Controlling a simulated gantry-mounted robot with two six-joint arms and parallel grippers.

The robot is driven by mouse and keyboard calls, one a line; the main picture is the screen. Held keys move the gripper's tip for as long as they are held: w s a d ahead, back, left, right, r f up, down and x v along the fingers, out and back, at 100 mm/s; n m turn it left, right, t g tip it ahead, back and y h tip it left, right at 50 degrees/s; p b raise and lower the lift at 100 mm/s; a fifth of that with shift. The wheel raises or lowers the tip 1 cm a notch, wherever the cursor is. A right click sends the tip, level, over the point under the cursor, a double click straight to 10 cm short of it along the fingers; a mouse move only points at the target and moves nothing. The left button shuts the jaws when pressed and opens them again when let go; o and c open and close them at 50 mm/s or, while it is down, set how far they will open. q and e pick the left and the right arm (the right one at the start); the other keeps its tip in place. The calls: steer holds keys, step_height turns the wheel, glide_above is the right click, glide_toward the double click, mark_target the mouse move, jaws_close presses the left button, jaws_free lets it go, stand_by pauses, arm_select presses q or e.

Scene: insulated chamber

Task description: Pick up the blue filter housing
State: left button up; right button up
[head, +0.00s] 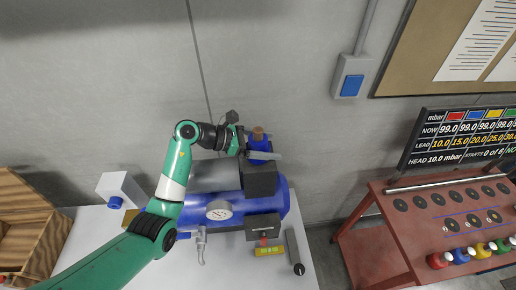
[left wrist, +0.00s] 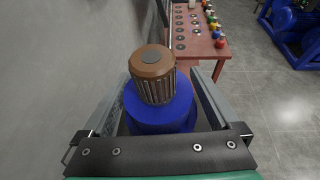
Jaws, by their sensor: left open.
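The blue filter housing (head: 259,145) stands above a black block on the blue tank, with a brown ribbed top (head: 258,131). In the left wrist view, the blue housing (left wrist: 147,114) sits between my left gripper's fingers, with its brown top (left wrist: 153,72) toward the camera. My left gripper (head: 266,153) is open and around the housing. A grey finger passes in front of its lower part in the head view. Gaps seem to show beside the housing, but I cannot tell whether either finger touches it. My right gripper is not in view.
The blue tank (head: 277,200) with a gauge (head: 219,210) lies on a white table (head: 89,237). A wooden crate (head: 36,225) stands at left. A red bench (head: 379,242) with colored knobs stands at right. The grey wall is close behind.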

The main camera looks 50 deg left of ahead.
mark_target(263, 136)
arm_select(q)
steer(key=c, duration=1.2)
steer(key=shift+r, duration=0.15)
jaws_close()
step_height(263, 136, up, 3)
steer(key=shift+s+r, duration=0.1)
steer(key=shift+s, duration=0.05)
steer(key=s+d+r, duration=0.2)
steer(key=s+r, duration=0.7)
steer(key=s, duration=0.4)
steer(key=shift+s+d+r, duration=0.25)
steer(key=shift+s, duration=0.05)
